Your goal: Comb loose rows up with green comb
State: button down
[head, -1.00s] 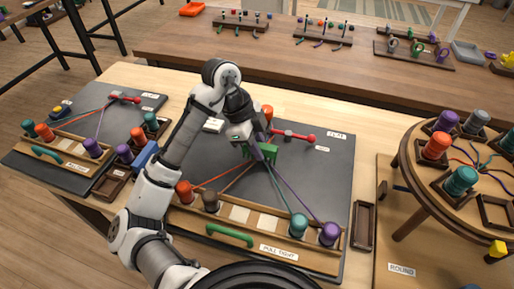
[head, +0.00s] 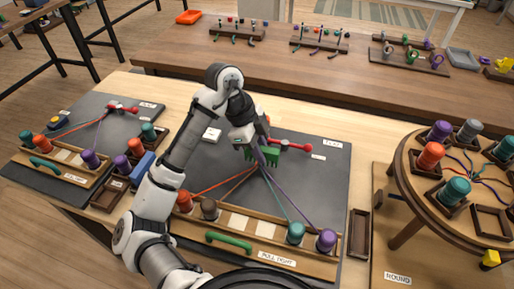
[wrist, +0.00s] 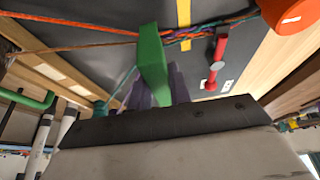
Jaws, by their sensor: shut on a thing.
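My gripper (head: 254,141) is shut on the green comb (head: 265,152) above the large dark braiding board (head: 325,185). In the wrist view the comb (wrist: 153,62) sticks up between the gripper's fingers (wrist: 160,90), close to where the cords meet. The braid (wrist: 215,27) runs right from there. An orange cord (wrist: 70,26) comes in from the left and a teal cord (wrist: 122,83) from below. In the head view the cords fan out to orange (head: 184,203), brown (head: 209,208), teal (head: 295,233) and purple (head: 326,240) bobbins. Whether the comb's teeth touch the braid is unclear.
A red-handled lever (head: 293,146) stands right of the comb; it also shows in the wrist view (wrist: 217,57). A wooden rail with a green handle (head: 229,241) edges the board's front. A round stand with bobbins (head: 408,150) is at the right, a smaller board (head: 115,125) at the left.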

jog(key=shift+w+d+r+p, duration=0.15)
jog(key=shift+r+p, duration=0.25)
jog(key=shift+r, duration=0.25)
jog(key=r+p, duration=0.1)
jog(key=r, duration=0.1)
jog(key=r+p, duration=0.2)
jog(key=s+a+r+p, duration=0.1)
jog(key=r+p, duration=0.1)
jog(key=shift+r, duration=0.1)
notch_tip(320, 180, down, 6)
jog(key=b, duration=0.5)
jog(key=shift+r, duration=0.3)
jog(key=shift+r, duration=0.1)
